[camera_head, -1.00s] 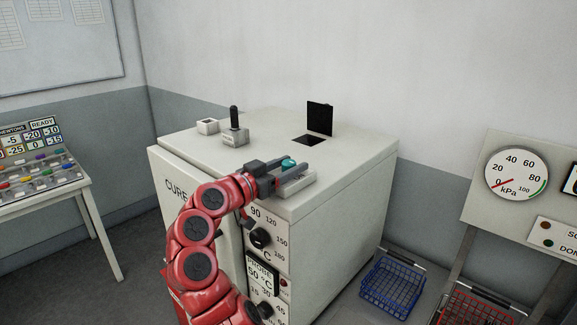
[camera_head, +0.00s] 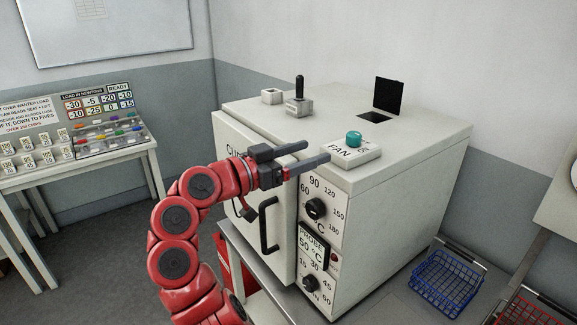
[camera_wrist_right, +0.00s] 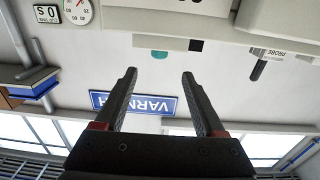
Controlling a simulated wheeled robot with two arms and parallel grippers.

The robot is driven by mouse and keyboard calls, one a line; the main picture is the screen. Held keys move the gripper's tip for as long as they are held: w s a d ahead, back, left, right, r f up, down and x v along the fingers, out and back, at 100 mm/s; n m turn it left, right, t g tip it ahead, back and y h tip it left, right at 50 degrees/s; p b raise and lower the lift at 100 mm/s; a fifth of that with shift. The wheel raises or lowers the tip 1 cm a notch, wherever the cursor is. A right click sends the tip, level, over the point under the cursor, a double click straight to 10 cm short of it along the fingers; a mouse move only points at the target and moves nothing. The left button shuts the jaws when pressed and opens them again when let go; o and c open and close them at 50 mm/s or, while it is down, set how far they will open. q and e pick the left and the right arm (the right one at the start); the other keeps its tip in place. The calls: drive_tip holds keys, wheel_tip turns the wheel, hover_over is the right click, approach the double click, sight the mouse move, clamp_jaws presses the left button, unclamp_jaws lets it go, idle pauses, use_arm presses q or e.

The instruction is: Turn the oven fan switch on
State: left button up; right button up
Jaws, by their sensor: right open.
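The fan switch is a teal knob (camera_head: 354,138) on a white block (camera_head: 345,154) marked FAN, on the oven's top near its front edge. Which way the knob is set is too small to tell. The oven (camera_head: 400,165) is a large off-white box. My right gripper (camera_head: 316,152) is open and empty, just left of the switch, with its fingers pointing toward it and apart from the knob. In the right wrist view, which is upside down, the teal knob (camera_wrist_right: 159,54) shows beyond and between the two open fingertips (camera_wrist_right: 160,73). My left gripper is not in view.
A black lever on a grey block (camera_head: 299,103), a small white box (camera_head: 272,96) and an open black flap (camera_head: 388,95) stand farther back on the oven top. Dials (camera_head: 315,208) and a door handle (camera_head: 269,225) are on its front. A blue basket (camera_head: 446,283) lies to the right.

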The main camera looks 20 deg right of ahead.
drive_tip(key=v, duration=0.4)
drive_tip(key=shift+s+a, duration=0.1)
drive_tip(key=shift+a, duration=0.1)
